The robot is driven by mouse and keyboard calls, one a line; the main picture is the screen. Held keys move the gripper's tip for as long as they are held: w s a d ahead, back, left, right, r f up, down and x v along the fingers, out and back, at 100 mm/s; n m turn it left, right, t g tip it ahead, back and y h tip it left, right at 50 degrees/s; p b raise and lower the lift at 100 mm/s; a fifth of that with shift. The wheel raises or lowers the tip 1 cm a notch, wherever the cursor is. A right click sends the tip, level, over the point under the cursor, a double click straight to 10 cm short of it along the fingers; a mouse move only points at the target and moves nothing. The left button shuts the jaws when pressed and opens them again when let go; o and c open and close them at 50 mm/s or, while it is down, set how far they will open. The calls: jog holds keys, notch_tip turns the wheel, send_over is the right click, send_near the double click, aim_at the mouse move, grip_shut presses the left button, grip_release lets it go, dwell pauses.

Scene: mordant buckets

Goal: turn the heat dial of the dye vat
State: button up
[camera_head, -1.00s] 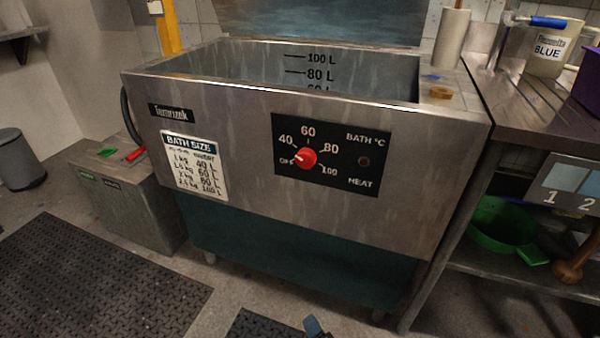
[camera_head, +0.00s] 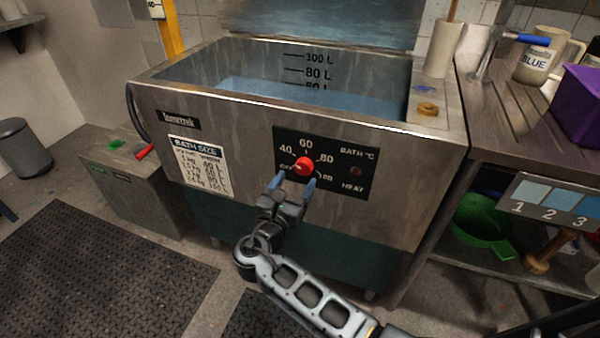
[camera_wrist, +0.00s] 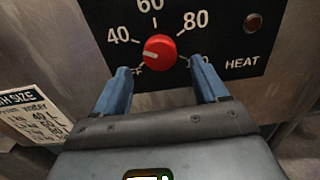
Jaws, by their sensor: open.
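The dye vat (camera_head: 400,195) is a steel tank with a level scale inside its back wall and bluish liquid (camera_head: 300,95) in it. Its red heat dial (camera_head: 304,166) sits on a black panel (camera_head: 340,150) marked OFF, 40, 60, 80 and 100. In the wrist view the red dial (camera_wrist: 160,51) has a pale pointer mark toward the lower left, near OFF. My gripper (camera_head: 292,184) is open and empty, its blue fingers just below the dial, one to each side. In the wrist view my gripper (camera_wrist: 162,82) reaches up toward the dial; contact cannot be told.
An indicator lamp (camera_wrist: 253,22) looks dark red beside the dial. A bath size chart (camera_head: 201,166) is left of the panel. A counter at right holds a blue-labelled jug (camera_head: 537,62) and a purple box (camera_head: 585,105). A grey box (camera_head: 130,190) stands at left.

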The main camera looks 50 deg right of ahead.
aim_at(302, 170)
jog(key=shift+x, duration=1.9)
jog(key=shift+c, duration=0.4)
jog(key=c, duration=1)
